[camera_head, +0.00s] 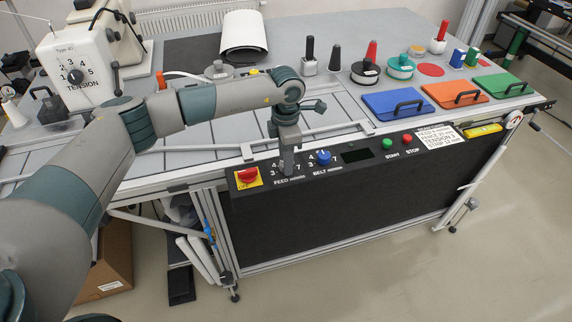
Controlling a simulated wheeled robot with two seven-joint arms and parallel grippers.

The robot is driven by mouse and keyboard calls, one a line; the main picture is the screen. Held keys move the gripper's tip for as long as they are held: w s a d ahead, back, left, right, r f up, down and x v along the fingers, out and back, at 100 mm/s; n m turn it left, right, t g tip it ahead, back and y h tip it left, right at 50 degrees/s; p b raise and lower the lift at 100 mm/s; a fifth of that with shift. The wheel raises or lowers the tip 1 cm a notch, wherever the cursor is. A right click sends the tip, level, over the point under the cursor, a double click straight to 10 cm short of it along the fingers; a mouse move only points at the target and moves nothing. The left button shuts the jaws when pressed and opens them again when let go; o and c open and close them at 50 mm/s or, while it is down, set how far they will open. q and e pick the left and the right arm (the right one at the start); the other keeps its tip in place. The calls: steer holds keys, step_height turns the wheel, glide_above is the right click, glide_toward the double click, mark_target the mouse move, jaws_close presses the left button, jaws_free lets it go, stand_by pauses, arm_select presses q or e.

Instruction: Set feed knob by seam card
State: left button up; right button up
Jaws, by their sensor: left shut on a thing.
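My left gripper (287,165) points down at the front control panel, over the FEED dial, and is shut on the feed knob. The gripper covers the knob, so its pointer cannot be read; some dial numbers show around it. The white seam card (440,137) lies on the right part of the panel. Its lines seem to include a fence value, TENSION 3 and a strip value, but the print is small and its top line is unclear. My right gripper is not in view.
Beside the gripper are a red switch (247,175) on yellow and the blue BELT knob (323,157). Green START (387,144) and red STOP (407,139) buttons sit further right. A machine with a TENSION dial (76,76) stands at left. Blue (397,103), orange and green lids lie behind.

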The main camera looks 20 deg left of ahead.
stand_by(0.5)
arm_select(q)
steer(key=o, duration=1)
steer(key=shift+o, duration=0.2)
steer(key=shift+r, duration=0.1)
steer(key=shift+r+b, duration=0.4)
steer(key=shift+r, duration=0.1)
step_height(320, 180, up, 16)
steer(key=b, duration=0.5)
steer(key=shift+r, duration=0.15)
